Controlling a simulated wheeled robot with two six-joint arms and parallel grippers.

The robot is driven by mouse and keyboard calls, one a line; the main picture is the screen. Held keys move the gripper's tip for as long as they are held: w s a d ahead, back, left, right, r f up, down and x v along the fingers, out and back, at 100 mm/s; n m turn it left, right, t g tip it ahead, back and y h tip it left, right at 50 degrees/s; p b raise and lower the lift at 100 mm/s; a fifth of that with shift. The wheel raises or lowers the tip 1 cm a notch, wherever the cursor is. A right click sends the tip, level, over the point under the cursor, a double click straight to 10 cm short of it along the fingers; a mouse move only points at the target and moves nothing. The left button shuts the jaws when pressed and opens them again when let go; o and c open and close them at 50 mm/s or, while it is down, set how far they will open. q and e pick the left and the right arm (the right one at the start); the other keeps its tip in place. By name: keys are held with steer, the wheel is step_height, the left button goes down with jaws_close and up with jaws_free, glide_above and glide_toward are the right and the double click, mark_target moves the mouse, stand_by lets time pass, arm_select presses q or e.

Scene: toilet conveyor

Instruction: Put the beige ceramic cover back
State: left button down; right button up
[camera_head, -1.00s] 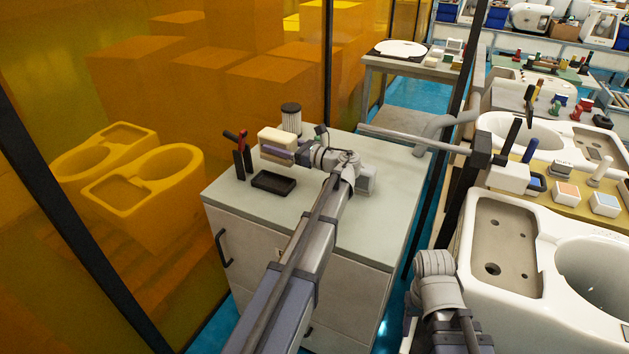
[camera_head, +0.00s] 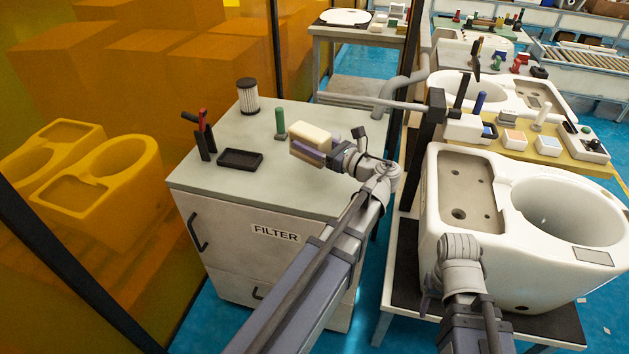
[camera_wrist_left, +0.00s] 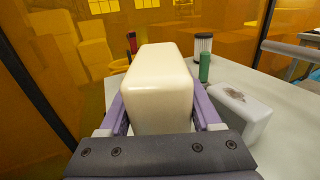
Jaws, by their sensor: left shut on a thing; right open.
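My left gripper (camera_head: 312,149) is shut on the beige ceramic cover (camera_head: 311,136), a rounded block held between its purple fingers. It appears above the grey top of the filter cabinet (camera_head: 262,183). In the left wrist view the cover (camera_wrist_left: 160,85) fills the middle, between the gripper's fingers (camera_wrist_left: 160,112). A white block with a brown mark (camera_wrist_left: 240,110) lies right of the cover in that view; it does not show clearly in the head view.
On the cabinet stand a pleated filter (camera_head: 248,96), a green peg (camera_head: 280,122), a red-and-black tool (camera_head: 203,136) and a black tray (camera_head: 240,159). A dark post (camera_head: 426,140) stands between cabinet and toilet body. Orange panels close off the left.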

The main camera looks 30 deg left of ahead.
arm_select(q)
steer(key=shift+f+b, duration=4.8)
steer(key=shift+f, duration=0.2)
steer(key=shift+r, duration=0.15)
steer(key=shift+c, duration=0.4)
jaws_free()
steer(key=shift+f, duration=0.2)
steer(key=shift+r, duration=0.1)
steer(key=shift+r+p, duration=0.2)
steer(key=shift+p, duration=0.1)
steer(key=d, duration=0.4)
steer(key=s+d, duration=0.1)
steer(key=d, duration=0.3)
steer(key=s+d, duration=0.1)
steer(key=d, duration=0.2)
steer(key=shift+d+f, duration=0.15)
steer(key=shift+d, duration=0.25)
